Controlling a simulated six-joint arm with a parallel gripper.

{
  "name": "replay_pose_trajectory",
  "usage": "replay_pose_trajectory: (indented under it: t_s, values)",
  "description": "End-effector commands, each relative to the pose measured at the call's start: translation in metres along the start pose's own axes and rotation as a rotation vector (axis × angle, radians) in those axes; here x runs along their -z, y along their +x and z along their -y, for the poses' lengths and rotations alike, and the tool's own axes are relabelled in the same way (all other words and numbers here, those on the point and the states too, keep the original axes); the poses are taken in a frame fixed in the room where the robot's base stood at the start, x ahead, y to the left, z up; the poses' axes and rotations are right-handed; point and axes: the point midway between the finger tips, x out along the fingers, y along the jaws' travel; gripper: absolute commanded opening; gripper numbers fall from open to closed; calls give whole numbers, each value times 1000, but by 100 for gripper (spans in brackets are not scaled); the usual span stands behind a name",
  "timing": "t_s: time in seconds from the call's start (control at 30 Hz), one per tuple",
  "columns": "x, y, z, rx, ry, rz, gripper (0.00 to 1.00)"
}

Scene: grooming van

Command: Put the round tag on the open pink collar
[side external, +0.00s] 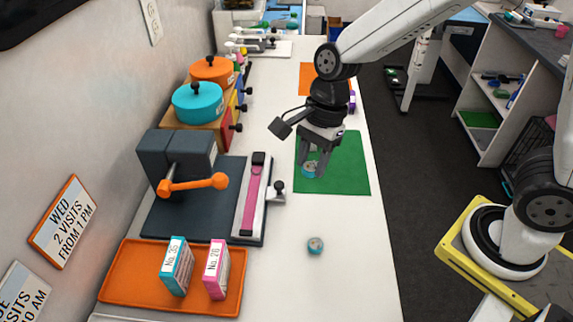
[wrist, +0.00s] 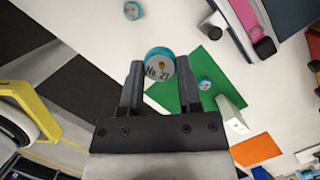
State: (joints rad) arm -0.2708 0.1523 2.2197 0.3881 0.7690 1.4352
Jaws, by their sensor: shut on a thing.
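My gripper (side external: 312,174) is shut on a round teal tag, held above the counter near the green mat. In the wrist view the held round tag (wrist: 159,66) sits between the fingertips, its pale face marked "No. 27". The pink collar (side external: 254,186) lies out straight along a white holder on the dark press base, left of my gripper. It also shows in the wrist view (wrist: 246,14), at the top right. My gripper and the tag are apart from the collar.
Another teal round piece (side external: 315,246) lies on the bare counter, and one more (wrist: 204,84) shows over the green mat (side external: 345,165). The press with its orange handle (side external: 195,185) stands left. An orange tray (side external: 130,285) holds two boxes. The front counter is mostly clear.

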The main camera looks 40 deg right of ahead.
Motion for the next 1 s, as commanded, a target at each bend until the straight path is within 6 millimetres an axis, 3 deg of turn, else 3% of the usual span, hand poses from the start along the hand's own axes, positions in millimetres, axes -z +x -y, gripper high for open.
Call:
replay_pose_trajectory:
  t_s: [0.27, 0.83, 1.0]
  values:
    - [-1, 9, 19, 0, 2, 0, 0]
    - [-5, 44, 89, 0, 2, 0, 0]
    - [-2, 62, 103, -2, 3, 0, 0]
